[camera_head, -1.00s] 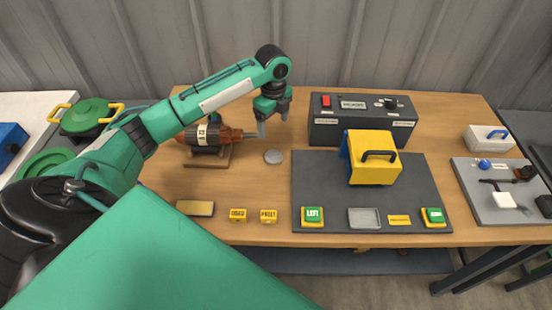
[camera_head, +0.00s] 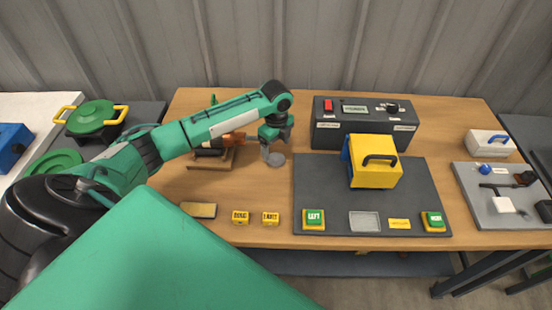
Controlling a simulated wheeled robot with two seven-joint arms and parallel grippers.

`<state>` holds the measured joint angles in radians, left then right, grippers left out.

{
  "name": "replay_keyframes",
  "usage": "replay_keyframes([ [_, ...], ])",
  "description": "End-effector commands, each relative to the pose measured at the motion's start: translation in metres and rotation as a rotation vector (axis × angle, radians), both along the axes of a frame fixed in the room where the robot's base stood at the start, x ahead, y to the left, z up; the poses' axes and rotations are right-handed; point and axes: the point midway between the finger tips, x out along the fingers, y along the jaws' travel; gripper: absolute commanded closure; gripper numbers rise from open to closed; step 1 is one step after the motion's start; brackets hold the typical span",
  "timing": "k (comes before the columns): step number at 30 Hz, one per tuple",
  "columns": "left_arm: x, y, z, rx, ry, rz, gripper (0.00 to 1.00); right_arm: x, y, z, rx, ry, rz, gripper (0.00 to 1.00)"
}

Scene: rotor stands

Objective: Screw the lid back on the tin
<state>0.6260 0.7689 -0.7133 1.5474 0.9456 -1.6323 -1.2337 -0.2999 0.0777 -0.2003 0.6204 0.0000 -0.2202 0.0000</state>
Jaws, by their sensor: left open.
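A small round grey disc (camera_head: 276,160), which looks like the lid, rests on the wooden table left of the dark mat. I cannot tell whether it lies flat on the table or tops a low tin. No other tin shows clearly. My left gripper (camera_head: 267,152) is open and points down at the disc's left edge, just above or beside it, and partly covers it. Whether the fingers touch it cannot be told. My right gripper is not in view.
A yellow case (camera_head: 374,170) stands on the dark mat (camera_head: 323,190). A dark control box (camera_head: 366,127) is behind.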

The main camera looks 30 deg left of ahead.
Motion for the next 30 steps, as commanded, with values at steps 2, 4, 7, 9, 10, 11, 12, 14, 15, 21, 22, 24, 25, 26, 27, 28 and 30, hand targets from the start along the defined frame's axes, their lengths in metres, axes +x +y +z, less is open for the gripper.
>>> replay_keyframes([
  [2,0.0,0.0,0.0,0.0,0.0,0.0,0.2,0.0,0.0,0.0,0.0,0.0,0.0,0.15],
  [4,0.0,0.0,0.0,0.0,0.0,0.0,0.2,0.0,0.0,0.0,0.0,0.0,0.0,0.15],
  [7,0.0,0.0,-0.001,0.0,0.0,0.0,0.2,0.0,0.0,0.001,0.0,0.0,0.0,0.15],
  [9,0.0,0.0,-0.005,-0.001,0.001,0.001,0.2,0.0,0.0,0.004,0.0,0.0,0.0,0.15],
  [10,0.0,0.0,-0.008,-0.002,0.002,0.001,0.2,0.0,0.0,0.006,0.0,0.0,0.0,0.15],
  [11,0.0,0.0,-0.012,-0.002,0.003,0.002,0.2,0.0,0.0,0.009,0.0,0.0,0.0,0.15],
  [12,0.0,0.0,-0.018,-0.002,0.002,0.002,0.2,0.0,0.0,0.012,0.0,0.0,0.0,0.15],
  [14,0.0,0.0,-0.028,-0.002,0.003,0.001,0.2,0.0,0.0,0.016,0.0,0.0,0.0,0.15],
  [15,0.0,0.0,-0.035,-0.002,0.003,0.001,0.2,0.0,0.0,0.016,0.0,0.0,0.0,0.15],
  [21,0.001,0.001,-0.051,0.001,0.0,0.001,0.2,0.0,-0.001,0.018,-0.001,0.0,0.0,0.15],
  [22,0.001,0.001,-0.052,0.001,-0.001,0.0,0.2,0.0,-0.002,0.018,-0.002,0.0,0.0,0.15],
  [24,0.001,0.001,-0.052,0.001,-0.001,0.0,0.2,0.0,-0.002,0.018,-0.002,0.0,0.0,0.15],
  [25,0.001,0.001,-0.052,0.001,-0.001,0.0,0.2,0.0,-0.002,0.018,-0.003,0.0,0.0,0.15],
  [26,0.001,0.001,-0.052,0.001,-0.001,0.0,0.2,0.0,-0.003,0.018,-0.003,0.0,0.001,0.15],
  [27,0.001,0.001,-0.052,0.0,-0.001,0.0,0.2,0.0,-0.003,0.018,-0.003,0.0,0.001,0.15],
  [28,0.001,0.001,-0.052,0.0,-0.001,0.0,0.2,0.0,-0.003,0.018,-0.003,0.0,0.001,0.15],
  [30,0.001,0.001,-0.052,0.0,-0.001,0.0,0.2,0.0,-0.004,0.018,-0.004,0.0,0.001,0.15],
])
